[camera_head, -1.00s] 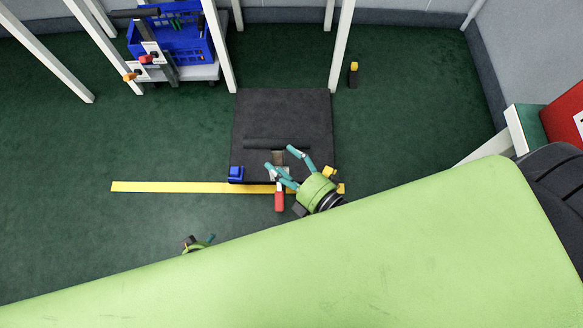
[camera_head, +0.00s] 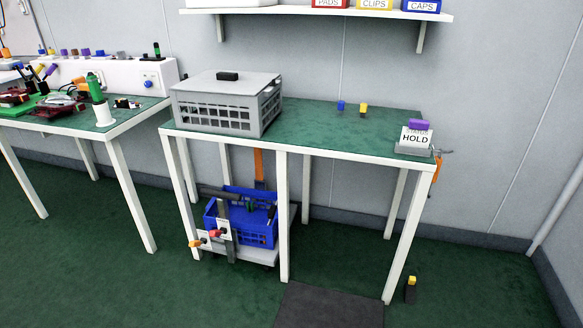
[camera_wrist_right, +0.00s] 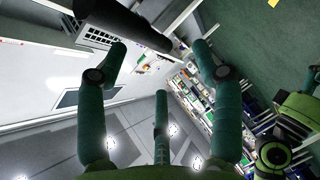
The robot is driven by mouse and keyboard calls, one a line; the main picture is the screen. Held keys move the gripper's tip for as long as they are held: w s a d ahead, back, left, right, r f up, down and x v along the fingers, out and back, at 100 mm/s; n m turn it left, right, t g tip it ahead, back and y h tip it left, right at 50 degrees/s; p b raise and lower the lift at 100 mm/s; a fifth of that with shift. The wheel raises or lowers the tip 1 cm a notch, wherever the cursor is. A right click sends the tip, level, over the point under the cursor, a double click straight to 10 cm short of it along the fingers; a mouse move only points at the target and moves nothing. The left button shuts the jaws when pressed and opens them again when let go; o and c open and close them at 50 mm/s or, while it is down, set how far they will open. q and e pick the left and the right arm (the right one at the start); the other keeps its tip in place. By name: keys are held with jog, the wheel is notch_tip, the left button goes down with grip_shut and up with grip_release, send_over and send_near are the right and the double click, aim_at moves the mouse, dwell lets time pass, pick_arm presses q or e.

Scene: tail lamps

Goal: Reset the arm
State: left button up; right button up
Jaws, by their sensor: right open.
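My right gripper (camera_wrist_right: 160,75) shows in the right wrist view with its teal fingers spread apart and nothing between them. Behind the fingers the view runs over walls, ceiling panels and shelving. A green and black part of my own arm shows at the right edge of that view. Neither gripper is in the head view, and my left gripper cannot be made out in the wrist view.
A green-topped table (camera_head: 330,135) carries a grey crate (camera_head: 228,105) and a HOLD sign block (camera_head: 415,140). Below it is a blue basket (camera_head: 250,232). A cluttered bench (camera_head: 65,124) stands left, a shelf (camera_head: 320,12) above.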

jog(key=d+f+m+g+h, duration=0.4)
jog(key=d+f+m, duration=0.2)
jog(key=f+m, duration=0.5)
jog(key=s+d+f+m+g+h, duration=0.2)
jog(key=s+d+f+m+g, duration=0.2)
jog(key=s+f+m+g, duration=0.6)
pick_arm(q)
jog(key=s+a+r+g+p, duration=0.1)
jog(key=s+r+p, duration=0.4)
jog(key=s+p, duration=0.3)
jog(key=s+a+r+g+p, duration=0.1)
jog(key=s+r+p, duration=0.3)
jog(key=s+p, duration=0.5)
jog(key=shift+a+r+g+p, duration=0.15)
jog(key=shift+r+g+p, duration=0.25)
jog(key=shift+p, duration=0.35)
pick_arm(e)
jog(key=s+d+r+n, duration=0.1)
jog(key=s+r, duration=0.3)
jog(key=s, duration=0.3)
jog(key=s+d+r+n, duration=0.1)
jog(key=s+r, duration=0.3)
jog(key=s, duration=0.3)
jog(key=shift+s+n+t+h, duration=0.3)
jog(key=shift+n+t, duration=0.1)
pick_arm(q)
jog(key=shift+s, duration=0.1)
pick_arm(e)
jog(key=shift+r, duration=0.1)
